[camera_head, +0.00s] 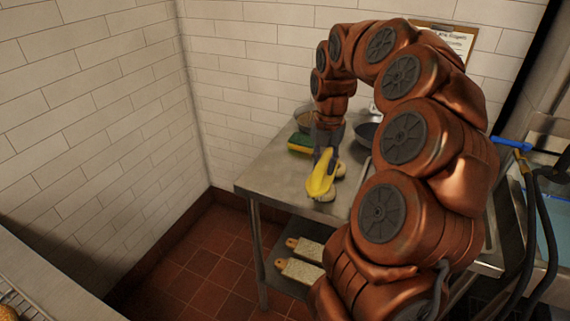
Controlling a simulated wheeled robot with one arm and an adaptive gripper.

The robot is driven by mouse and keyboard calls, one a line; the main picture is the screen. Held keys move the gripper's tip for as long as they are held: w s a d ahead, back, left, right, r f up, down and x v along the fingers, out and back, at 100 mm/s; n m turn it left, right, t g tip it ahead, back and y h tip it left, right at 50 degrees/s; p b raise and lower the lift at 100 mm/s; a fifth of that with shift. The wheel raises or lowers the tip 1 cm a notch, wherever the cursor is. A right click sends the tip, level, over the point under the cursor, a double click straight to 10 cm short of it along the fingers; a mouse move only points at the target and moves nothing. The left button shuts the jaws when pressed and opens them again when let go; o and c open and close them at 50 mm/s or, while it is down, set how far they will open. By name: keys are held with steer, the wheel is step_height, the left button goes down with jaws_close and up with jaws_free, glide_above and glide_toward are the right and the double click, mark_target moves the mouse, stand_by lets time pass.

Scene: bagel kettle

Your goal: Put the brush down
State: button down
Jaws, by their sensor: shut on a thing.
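A yellow object (320,176), which looks like the brush, is over the near left part of the steel table (268,172). My gripper (327,152) points down from above and is shut on its upper part. The brush looks tilted, with its wider end towards me. A pale rounded shape shows just under it and another to its right; I cannot tell whether these are bristles or separate things. I cannot tell whether the brush touches the tabletop. My fingertips are small and partly hidden.
A yellow and green sponge (300,143) lies behind the brush, near a bowl (305,123). A dark bowl (367,132) stands right of my gripper. Boards (300,270) lie on the lower shelf. The tabletop's left front is clear. My arm hides its right side.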

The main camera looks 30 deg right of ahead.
steer(key=shift+w+a+f+p, duration=0.35)
steer(key=shift+w+f+p, duration=0.4)
steer(key=shift+w, duration=1.7)
steer(key=shift+w+a+f+p, duration=0.3)
steer(key=shift+w+f+p, duration=0.5)
steer(key=shift+w, duration=1.65)
steer(key=shift+w+a+f+p, duration=0.45)
steer(key=shift+w+f, duration=0.45)
steer(key=shift+w, duration=1.55)
steer(key=shift+d+f, duration=0.1)
steer(key=shift+f, duration=0.05)
steer(key=c, duration=1)
jaws_free()
steer(key=shift+o, duration=0.2)
step_height(320, 180, up, 12)
steer(key=b, duration=0.2)
